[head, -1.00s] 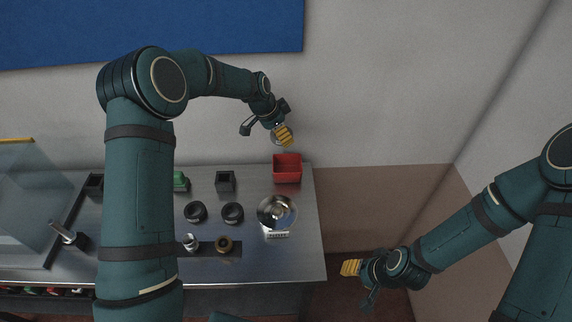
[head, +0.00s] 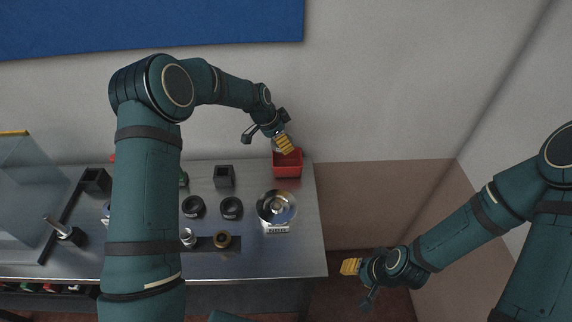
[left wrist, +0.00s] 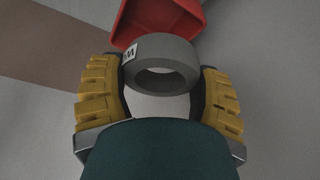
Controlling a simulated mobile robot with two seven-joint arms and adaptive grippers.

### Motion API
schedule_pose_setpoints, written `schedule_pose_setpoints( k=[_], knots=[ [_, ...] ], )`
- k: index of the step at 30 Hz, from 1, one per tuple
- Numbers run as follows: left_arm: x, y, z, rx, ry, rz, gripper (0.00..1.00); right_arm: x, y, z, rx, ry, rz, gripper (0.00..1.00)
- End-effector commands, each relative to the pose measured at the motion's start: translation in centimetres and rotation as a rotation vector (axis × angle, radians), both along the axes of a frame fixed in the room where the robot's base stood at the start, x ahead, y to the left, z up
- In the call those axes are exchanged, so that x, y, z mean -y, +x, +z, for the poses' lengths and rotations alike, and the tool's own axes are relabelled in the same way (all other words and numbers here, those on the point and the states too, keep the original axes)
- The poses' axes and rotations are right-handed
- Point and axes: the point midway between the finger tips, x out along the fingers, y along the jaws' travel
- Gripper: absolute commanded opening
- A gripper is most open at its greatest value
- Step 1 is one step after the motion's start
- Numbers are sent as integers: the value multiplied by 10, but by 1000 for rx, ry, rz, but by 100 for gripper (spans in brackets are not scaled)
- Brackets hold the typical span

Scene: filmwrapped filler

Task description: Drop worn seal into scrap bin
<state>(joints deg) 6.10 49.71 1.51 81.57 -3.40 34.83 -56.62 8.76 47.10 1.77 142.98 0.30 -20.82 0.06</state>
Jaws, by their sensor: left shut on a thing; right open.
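The worn seal (left wrist: 165,66) is a thick grey ring with a white label bearing a dark letter, seen in the left wrist view. My left gripper (left wrist: 160,98) is shut on it, with yellow-padded fingers on either side. In the head view the left gripper (head: 284,144) is at the back rim of the red scrap bin (head: 288,170), overlapping it in the picture; I cannot make out the seal there. The bin also shows beyond the seal in the left wrist view (left wrist: 150,18). My right gripper (head: 354,274) is open and empty, off the table's right side.
A shiny round dish (head: 276,207) stands in front of the bin. A clear panel (head: 30,190) is at far left. The table's right strip is bare.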

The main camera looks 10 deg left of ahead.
Motion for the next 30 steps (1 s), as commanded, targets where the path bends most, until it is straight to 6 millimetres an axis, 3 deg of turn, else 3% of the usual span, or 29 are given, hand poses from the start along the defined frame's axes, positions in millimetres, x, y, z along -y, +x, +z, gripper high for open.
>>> schedule_pose_setpoints(
  k=[1,3,14,30],
  knots=[
    [0,0,0,0,0,0,80,0,0,0,0,0,0,47],
    [0,0,0,0,0,0,100,0,0,0,0,0,0,47],
    [-3,-1,9,3,0,1,100,0,0,0,0,0,0,47],
    [-31,-25,98,1,0,0,100,0,0,0,0,0,0,47]
  ],
)
